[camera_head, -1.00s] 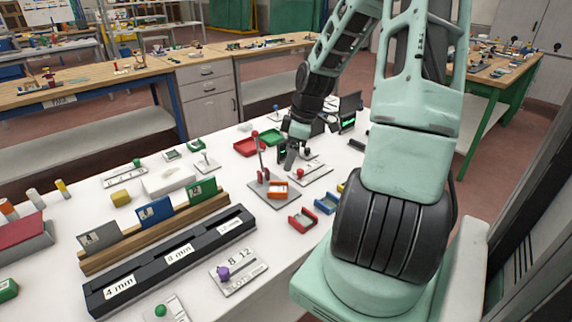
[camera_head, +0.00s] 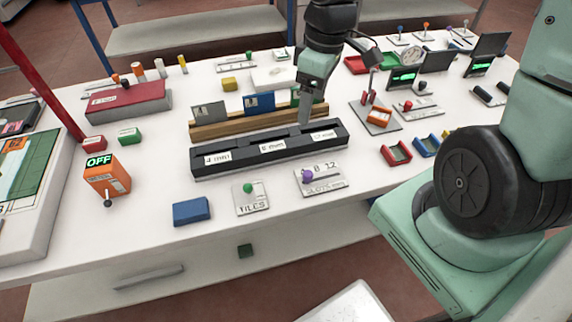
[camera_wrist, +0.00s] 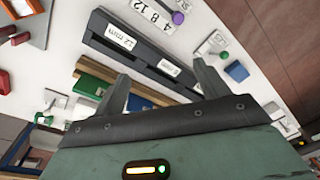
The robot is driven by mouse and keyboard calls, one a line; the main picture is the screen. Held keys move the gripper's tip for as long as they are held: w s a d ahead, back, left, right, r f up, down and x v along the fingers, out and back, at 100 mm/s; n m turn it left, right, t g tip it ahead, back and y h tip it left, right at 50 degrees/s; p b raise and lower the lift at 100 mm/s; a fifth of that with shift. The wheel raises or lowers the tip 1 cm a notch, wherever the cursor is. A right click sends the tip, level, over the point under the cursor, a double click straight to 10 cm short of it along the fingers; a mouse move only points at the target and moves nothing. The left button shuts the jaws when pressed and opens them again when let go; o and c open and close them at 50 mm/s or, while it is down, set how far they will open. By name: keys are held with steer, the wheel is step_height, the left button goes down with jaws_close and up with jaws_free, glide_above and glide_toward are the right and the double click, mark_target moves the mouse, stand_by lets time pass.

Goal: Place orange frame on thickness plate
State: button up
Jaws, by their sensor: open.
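I cannot tell for sure which plate is the thickness plate; a light plate (camera_head: 320,180) marked 8 and 12, with a purple knob, lies in front of the rack.
The black rack (camera_head: 224,167) carries mm labels. Behind it a wooden holder (camera_head: 218,129) bears grey, blue and green cards. A red tray (camera_head: 396,153) and a blue tray (camera_head: 426,147) stand at the right. An orange OFF box (camera_head: 107,176) stands left.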

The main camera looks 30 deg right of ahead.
steer(key=s+a+r, duration=0.3)
steer(key=s+a, duration=1.1)
steer(key=shift+s+a+h, duration=0.15)
steer(key=shift+s+h, duration=0.05)
steer(key=shift+h, duration=0.1)
steer(key=shift+n, duration=0.3)
steer(key=shift+c, duration=0.3)
